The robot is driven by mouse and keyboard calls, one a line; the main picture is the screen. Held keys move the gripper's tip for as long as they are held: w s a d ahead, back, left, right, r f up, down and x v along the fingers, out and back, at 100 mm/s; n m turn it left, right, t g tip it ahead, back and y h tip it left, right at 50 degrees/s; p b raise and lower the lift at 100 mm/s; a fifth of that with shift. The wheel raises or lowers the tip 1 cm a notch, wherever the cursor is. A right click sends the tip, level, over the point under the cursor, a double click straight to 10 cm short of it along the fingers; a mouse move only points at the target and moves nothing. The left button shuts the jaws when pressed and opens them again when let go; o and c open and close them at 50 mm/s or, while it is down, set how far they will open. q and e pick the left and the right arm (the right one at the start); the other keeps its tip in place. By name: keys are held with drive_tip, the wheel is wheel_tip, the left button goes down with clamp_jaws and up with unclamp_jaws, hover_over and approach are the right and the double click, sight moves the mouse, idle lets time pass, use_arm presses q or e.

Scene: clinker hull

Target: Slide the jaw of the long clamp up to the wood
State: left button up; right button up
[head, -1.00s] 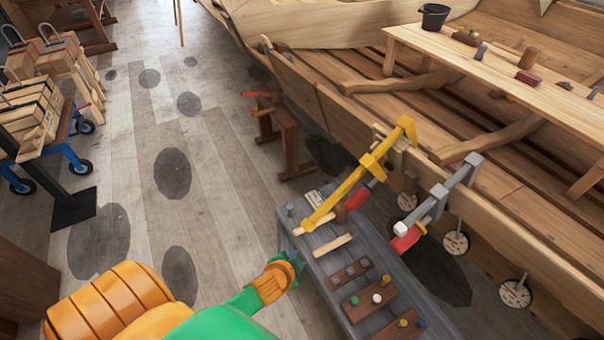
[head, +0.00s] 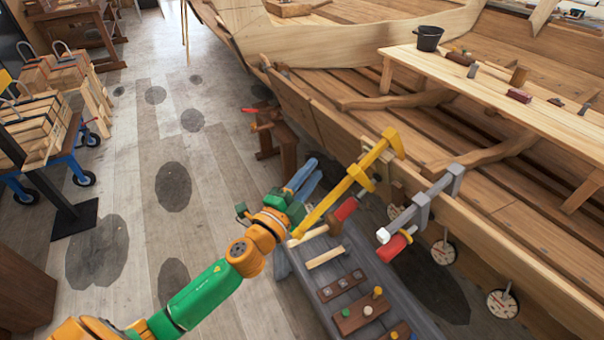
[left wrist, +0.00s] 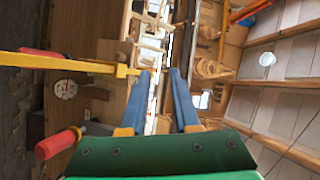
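The long yellow clamp (head: 336,201) hangs tilted at the hull's edge in the head view. Its upper hooked end is over the top plank (head: 425,185). A yellow sliding jaw (head: 361,178) sits on the bar below that end, with a red handle (head: 346,209) under it. Whether the jaw touches the wood I cannot tell. My left gripper (head: 312,172) has blue fingers, spread and empty, left of the bar. In the left wrist view the fingers (left wrist: 160,72) are apart, and a yellow bar (left wrist: 80,65) ends near the left fingertip. My right gripper is not in view.
A grey clamp (head: 420,212) with a red handle grips the hull to the right. A grey bench (head: 300,268) with wooden blocks stands below the clamps. A small wooden stand (head: 287,135) is behind my gripper.

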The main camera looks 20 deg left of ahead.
use_arm(q)
drive_tip(key=d+r+m+h, duration=0.4)
drive_tip(key=r+m+h, duration=0.1)
drive_tip(key=m, duration=0.1)
drive_tip(key=m+g+y, duration=0.2)
drive_tip(key=m+g, duration=0.8)
drive_tip(key=m, duration=1)
approach(343, 183)
drive_tip(key=b+x, duration=0.2)
drive_tip(key=shift+w+f+b, duration=0.2)
drive_tip(key=shift+f+b, duration=0.1)
drive_tip(key=b+x, duration=0.4)
drive_tip(key=x, duration=0.1)
drive_tip(key=shift+b+x, duration=0.4)
drive_tip(key=shift+x, duration=0.35)
drive_tip(key=shift+r, duration=0.1)
drive_tip(key=shift+c, duration=0.4)
